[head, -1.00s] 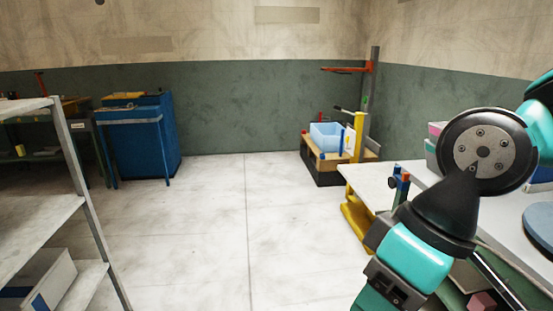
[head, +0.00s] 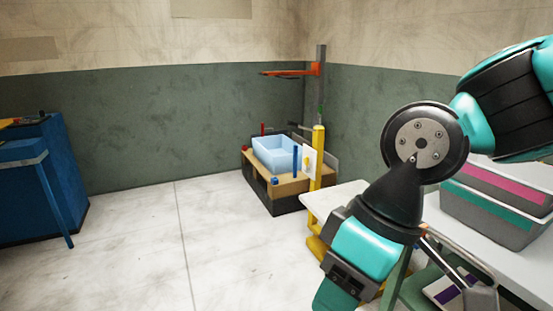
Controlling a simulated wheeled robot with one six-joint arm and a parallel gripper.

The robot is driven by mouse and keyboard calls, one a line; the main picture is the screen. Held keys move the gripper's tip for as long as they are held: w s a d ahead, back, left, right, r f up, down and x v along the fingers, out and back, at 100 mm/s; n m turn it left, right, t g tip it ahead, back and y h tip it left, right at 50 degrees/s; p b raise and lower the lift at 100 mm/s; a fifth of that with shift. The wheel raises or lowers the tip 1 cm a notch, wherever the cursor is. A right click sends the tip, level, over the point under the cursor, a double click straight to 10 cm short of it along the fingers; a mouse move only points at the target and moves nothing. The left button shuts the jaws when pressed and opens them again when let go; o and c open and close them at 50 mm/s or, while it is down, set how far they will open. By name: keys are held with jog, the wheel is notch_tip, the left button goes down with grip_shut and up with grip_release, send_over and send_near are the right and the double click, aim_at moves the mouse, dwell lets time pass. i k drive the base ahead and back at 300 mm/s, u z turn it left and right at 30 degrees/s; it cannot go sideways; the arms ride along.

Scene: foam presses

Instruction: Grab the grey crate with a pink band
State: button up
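The grey crate with a pink band (head: 505,184) is at the right edge of the head view, on a light table. It is partly covered by a grey crate with a teal band (head: 490,219) in front of or under it; I cannot tell which. My bent arm crosses the right side of the view, to the left of and above the crates. My gripper cannot be made out in the head view, so its opening does not show.
The white tabletop (head: 333,198) reaches out beyond my arm. A pale blue bin (head: 279,154) sits on a wooden-topped platform beside a yellow post (head: 318,160) near the corner. A blue cabinet (head: 40,175) stands at left. The floor between is clear.

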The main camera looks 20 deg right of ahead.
aim_at(527, 188)
jog(key=z, duration=0.8)
jog(key=i, duration=1.35)
jog(key=z, duration=0.8)
